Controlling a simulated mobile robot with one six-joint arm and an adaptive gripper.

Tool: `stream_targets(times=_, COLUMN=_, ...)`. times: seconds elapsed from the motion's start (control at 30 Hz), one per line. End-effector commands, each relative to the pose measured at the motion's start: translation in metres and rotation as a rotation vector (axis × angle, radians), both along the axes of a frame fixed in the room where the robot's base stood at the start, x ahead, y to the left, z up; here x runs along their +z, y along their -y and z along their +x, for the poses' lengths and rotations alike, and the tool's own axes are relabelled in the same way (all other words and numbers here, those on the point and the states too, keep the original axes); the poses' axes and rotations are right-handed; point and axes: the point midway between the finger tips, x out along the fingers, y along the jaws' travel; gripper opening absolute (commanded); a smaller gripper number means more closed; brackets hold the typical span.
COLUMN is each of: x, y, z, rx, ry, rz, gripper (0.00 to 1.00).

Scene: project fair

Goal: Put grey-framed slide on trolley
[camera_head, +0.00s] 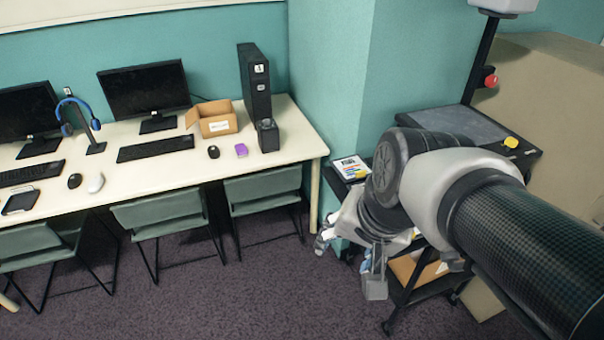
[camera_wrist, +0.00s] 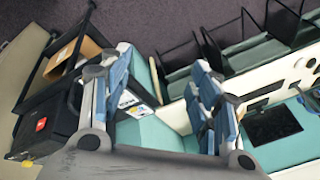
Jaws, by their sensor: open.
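My gripper (camera_head: 350,264) is open and empty, pointing down in front of the trolley. Both fingers of my gripper (camera_wrist: 162,62) show apart in the wrist view, with nothing between them. The black trolley (camera_head: 532,157) stands at the right, partly hidden behind my arm. It also shows at the left of the wrist view as the black trolley (camera_wrist: 57,115). I cannot make out a grey-framed slide for certain. A dark flat thing with a pale edge (camera_head: 20,202) lies at the desk's left front, but I cannot tell what it is.
The long desk (camera_head: 185,167) holds monitors, keyboards, mice, an open cardboard box (camera_head: 217,122) and a small purple thing (camera_head: 241,150). Green chairs (camera_head: 160,213) stand before it. A colourful booklet (camera_head: 350,167) lies beside my arm. The carpet (camera_head: 255,290) is clear in front.

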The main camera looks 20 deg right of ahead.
Motion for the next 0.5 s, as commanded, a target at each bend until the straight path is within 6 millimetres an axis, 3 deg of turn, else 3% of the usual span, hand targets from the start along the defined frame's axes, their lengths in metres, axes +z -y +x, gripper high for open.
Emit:
stream_targets(times=0.1, x=0.002, y=-0.019, z=-0.038, rx=0.307, ry=0.03, rz=-0.139, gripper=0.56)
stream_targets(times=0.2, x=0.0, y=-0.025, z=-0.057, rx=0.473, ry=0.042, rz=-0.219, gripper=0.56)
stream_targets(times=0.5, x=-0.003, y=-0.027, z=-0.069, rx=0.584, ry=0.048, rz=-0.275, gripper=0.56)
